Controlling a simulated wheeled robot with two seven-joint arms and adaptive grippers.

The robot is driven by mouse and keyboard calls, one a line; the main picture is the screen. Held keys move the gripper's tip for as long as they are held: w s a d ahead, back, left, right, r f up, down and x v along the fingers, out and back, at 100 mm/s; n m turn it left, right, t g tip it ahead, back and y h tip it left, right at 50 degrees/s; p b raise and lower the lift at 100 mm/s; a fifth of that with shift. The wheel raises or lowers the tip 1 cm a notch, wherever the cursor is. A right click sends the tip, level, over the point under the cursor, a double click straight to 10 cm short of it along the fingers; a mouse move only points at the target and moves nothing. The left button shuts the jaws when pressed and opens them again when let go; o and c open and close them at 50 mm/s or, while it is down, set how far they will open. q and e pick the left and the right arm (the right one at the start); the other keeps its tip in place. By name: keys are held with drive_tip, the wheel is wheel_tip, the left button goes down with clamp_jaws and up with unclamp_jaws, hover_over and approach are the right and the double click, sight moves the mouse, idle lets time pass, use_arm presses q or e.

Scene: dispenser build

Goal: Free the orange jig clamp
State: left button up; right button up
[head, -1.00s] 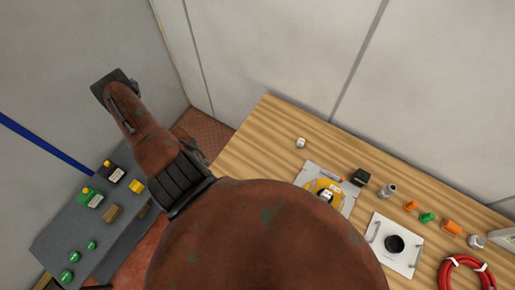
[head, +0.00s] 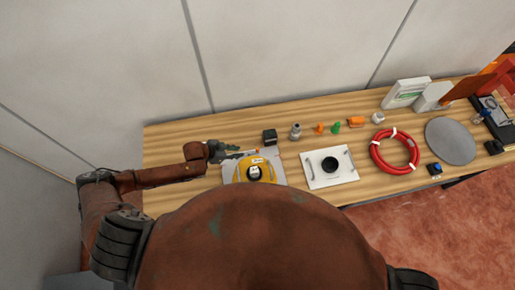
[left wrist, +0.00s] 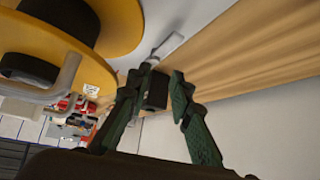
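The jig is a grey plate (head: 231,178) on the bench with a round yellow part (head: 242,172) and a dark centre. A small orange piece (head: 257,150) shows at the plate's far edge, probably the clamp; its jaw is too small to make out. My left gripper (head: 237,153) is at that edge, pointing right towards the orange piece. The yellow part (left wrist: 105,28) is at upper left. My right gripper is out of view.
The bench's left end (head: 165,148) is clear.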

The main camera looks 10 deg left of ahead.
use_arm(q)
approach(257, 148)
drive_tip(key=x, duration=0.3)
drive_tip(key=shift+h, duration=0.4)
drive_tip(key=x, duration=0.6)
drive_tip(key=shift+w+a+p, duration=0.15)
drive_tip(key=shift+a+p, duration=0.05)
drive_tip(key=shift+p, duration=0.1)
drive_tip(key=shift+w+d+f, duration=0.25)
drive_tip(key=shift+d+f, duration=0.1)
drive_tip(key=shift+f, duration=0.25)
drive_tip(key=shift+c, duration=0.3)
clamp_jaws()
